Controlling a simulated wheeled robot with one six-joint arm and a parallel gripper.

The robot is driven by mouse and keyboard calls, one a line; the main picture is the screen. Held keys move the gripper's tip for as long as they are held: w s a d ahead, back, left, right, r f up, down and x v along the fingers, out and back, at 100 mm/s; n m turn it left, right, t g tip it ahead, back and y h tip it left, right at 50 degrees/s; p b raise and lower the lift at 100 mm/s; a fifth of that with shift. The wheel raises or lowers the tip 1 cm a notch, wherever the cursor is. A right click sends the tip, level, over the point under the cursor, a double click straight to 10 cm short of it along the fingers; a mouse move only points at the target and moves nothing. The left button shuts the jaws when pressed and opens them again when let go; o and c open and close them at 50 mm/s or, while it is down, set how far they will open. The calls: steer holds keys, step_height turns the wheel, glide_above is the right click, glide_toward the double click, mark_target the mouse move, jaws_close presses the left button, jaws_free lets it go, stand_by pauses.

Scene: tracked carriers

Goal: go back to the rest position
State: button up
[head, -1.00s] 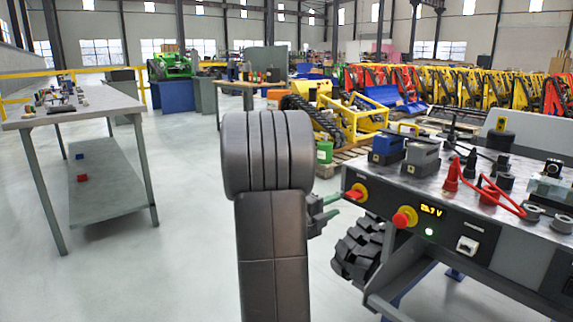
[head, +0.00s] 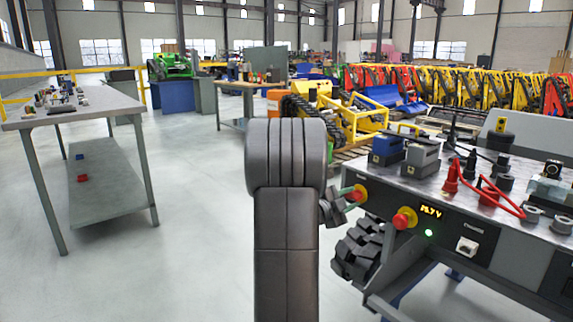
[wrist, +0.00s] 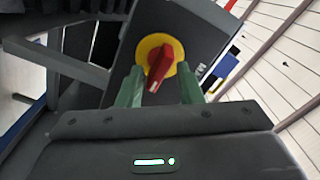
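I see a gap between each finger and the handle. In the head view the fingers partly cover this switch, and my dark arm fills the middle.
A red push button (head: 403,219) on a yellow base sits right of the switch. Batteries (head: 387,150) and red cables (head: 487,192) are on the carrier top. A steel table (head: 75,110) stands at left; the floor (head: 190,190) between is clear.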

steer(key=shift+r+n+p, duration=0.1)
steer(key=shift+n+p, duration=0.45)
steer(key=shift+n, duration=0.85)
